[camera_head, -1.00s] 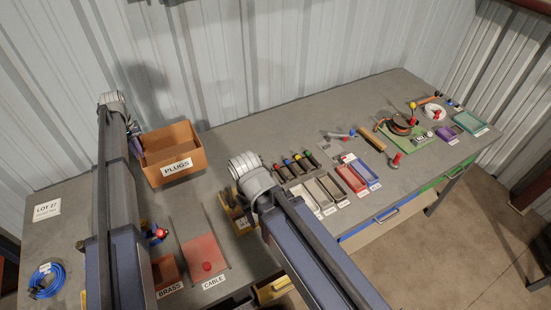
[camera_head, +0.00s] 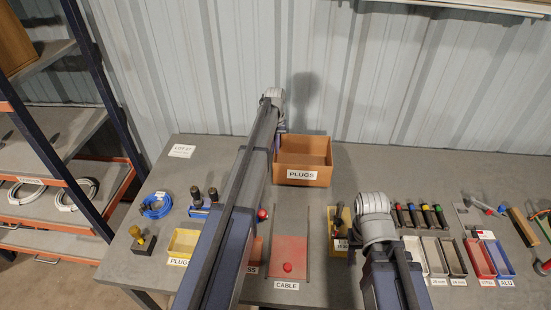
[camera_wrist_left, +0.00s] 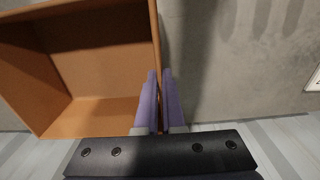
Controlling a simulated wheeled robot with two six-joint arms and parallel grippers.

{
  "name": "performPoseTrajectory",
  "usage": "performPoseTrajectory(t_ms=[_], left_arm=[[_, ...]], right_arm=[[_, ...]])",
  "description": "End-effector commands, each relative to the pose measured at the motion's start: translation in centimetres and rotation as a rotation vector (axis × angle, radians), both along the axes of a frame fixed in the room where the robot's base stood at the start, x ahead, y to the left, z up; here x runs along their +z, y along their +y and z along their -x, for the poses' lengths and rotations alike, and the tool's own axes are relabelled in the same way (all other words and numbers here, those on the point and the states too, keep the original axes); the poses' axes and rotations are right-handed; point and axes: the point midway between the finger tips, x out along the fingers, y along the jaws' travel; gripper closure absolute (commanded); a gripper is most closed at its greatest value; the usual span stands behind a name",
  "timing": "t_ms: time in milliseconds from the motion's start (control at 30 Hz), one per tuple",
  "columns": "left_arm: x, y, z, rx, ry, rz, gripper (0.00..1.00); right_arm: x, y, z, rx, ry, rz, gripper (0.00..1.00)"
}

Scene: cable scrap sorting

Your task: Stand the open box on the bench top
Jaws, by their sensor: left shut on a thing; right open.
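The open box (camera_head: 303,176) is orange-brown cardboard with a PLUGS label on its front. It appears upright, mouth up, at the back of the bench top (camera_head: 345,165); I cannot tell whether its base touches the bench. My left gripper (camera_head: 280,128) is at the box's left side, partly hidden by its own arm. In the left wrist view its purple fingers (camera_wrist_left: 160,98) are shut on one side wall of the box (camera_wrist_left: 95,50), whose empty inside shows. My right gripper (camera_head: 374,225) is over the front middle of the bench, its fingers hidden under its wrist, away from the box.
Several small bins and coloured-tip tools (camera_head: 415,215) stand to the right. A blue cable coil (camera_head: 156,205) and a LOT card (camera_head: 182,151) lie to the left. A shelf rack (camera_head: 60,180) stands beyond the bench's left end.

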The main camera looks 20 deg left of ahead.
Motion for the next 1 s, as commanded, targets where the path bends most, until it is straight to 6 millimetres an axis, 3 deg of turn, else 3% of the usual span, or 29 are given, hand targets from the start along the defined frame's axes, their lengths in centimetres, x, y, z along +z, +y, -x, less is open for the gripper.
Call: performPoseTrajectory(t_ms=[367, 800, 833, 1000], left_arm=[[-3.8, 0.0, 0.0, 0.0, 0.0, 0.0, 1.0], [-4.1, 0.0, 0.0, 0.0, 0.0, 0.0, 1.0], [-4.0, 0.0, 0.0, 0.0, 0.0, 0.0, 0.92], [-3.9, 0.0, 0.0, 0.0, 0.0, 0.0, 0.73]], right_arm=[[-3.8, 0.0, 0.0, -0.002, 0.0, 0.0, 0.5], [-4.1, 0.0, 0.0, -0.002, 0.0, 0.0, 0.5], [-4.0, 0.0, 0.0, -0.002, 0.0, 0.0, 0.5], [-3.9, 0.0, 0.0, -0.002, 0.0, 0.0, 0.5]])
